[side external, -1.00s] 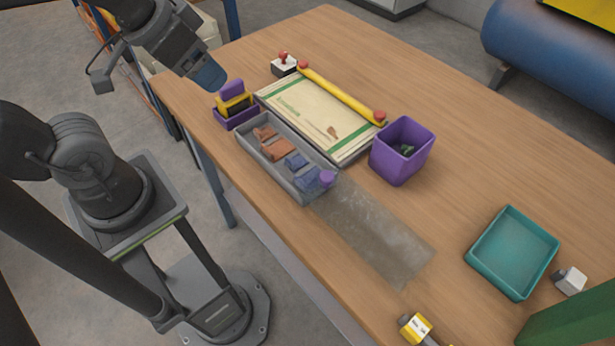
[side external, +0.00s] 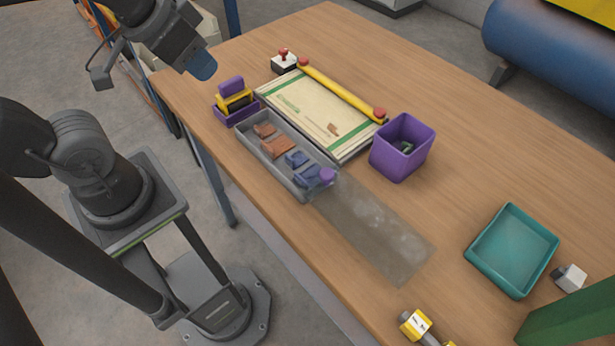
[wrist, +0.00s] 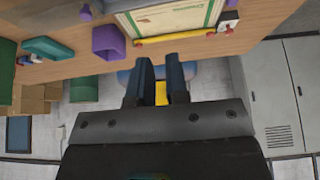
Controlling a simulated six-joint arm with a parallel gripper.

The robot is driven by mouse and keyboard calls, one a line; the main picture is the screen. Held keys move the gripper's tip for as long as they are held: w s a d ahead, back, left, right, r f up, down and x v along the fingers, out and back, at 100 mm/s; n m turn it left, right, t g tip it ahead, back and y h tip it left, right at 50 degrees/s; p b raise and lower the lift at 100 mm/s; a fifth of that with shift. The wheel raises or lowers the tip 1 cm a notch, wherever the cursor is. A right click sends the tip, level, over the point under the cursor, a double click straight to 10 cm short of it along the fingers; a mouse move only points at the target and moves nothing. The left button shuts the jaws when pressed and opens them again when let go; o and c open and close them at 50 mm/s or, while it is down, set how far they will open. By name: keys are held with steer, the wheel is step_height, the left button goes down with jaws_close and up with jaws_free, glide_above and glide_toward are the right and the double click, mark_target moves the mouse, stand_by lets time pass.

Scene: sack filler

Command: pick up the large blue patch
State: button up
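The large blue patch (side external: 306,177) lies in the near-right end of a grey tray (side external: 251,153) on the table in the side view. A smaller blue patch (side external: 296,158) lies beside it, and two orange-brown patches (side external: 277,148) lie farther along the tray. A purple round knob (side external: 327,176) sits at the tray's end, close to the large blue patch. My gripper (side external: 204,71) is up at the left, well away from the tray. In the wrist view its two fingers (wrist: 161,68) stand apart with nothing between them. The patches do not show clearly in that view.
A sack board (side external: 310,108) with a yellow bar (side external: 340,92) lies behind the tray. A purple bin (side external: 402,150) stands to the right, and a purple-and-yellow stamp holder (side external: 235,103) to the left. A teal tray (side external: 512,252) sits farther right. The table's right middle is mostly bare.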

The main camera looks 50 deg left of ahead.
steer(key=m+g, duration=0.6)
steer(key=m, duration=1.2)
glide_above(297, 181)
step_height(297, 181, down, 17)
steer(key=shift+s+a+f, duration=0.1)
steer(key=shift+a+f, duration=0.05)
steer(key=shift+f, duration=0.05)
steer(key=f, duration=0.5)
steer(key=shift+d, duration=0.2)
jaws_close()
